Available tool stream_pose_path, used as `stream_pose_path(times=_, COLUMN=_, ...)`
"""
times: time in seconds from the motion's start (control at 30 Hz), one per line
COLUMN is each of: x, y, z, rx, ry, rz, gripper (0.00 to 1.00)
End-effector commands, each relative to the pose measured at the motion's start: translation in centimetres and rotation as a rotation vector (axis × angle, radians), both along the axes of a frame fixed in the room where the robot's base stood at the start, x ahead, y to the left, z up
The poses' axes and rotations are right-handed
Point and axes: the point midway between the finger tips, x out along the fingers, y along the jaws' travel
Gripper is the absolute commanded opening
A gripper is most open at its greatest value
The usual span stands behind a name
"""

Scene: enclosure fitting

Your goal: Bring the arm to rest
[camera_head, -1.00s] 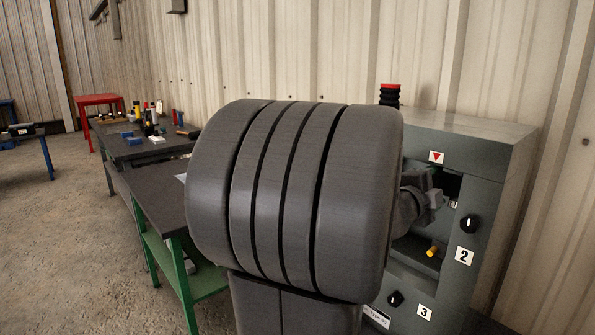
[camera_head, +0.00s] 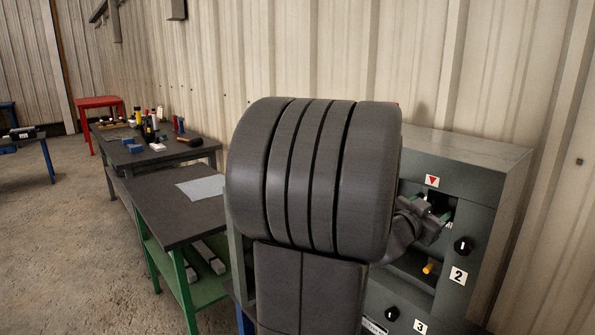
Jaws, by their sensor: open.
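My arm fills the middle of the view as a large dark ribbed body and hides much of what lies behind it. My gripper (camera_head: 437,222) shows to the right of it, in front of the upper opening of the grey-green enclosure (camera_head: 462,160). Its jaws are small and dark here; I see nothing held and take them as open. I cannot tell whether the fingertips are inside the opening or just before it. A yellow part (camera_head: 428,267) sits in the enclosure below the gripper.
The enclosure front carries black knobs (camera_head: 463,246) and numbered labels. A green-framed bench (camera_head: 180,215) with a pale sheet (camera_head: 203,187) stands left of my arm. A dark table (camera_head: 165,150) with bottles and tools and a red stool (camera_head: 99,102) are farther back.

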Motion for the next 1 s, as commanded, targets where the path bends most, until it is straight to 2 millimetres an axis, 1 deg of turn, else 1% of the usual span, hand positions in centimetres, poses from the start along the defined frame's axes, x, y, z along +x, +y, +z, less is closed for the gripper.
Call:
stream_pose_path(times=0.2, x=0.02, y=0.01, z=0.14, rx=-0.133, ry=0.156, rz=0.0, gripper=0.6)
stream_pose_path(times=0.4, x=0.01, y=0.0, z=0.05, rx=-0.212, ry=0.25, rz=0.0, gripper=0.6)
stream_pose_path(times=0.6, x=-0.01, y=-0.01, z=0.0, rx=-0.242, ry=0.284, rz=-0.001, gripper=0.6)
stream_pose_path(times=1.0, x=0.06, y=0.25, z=-0.13, rx=-0.24, ry=0.281, rz=0.007, gripper=0.6)
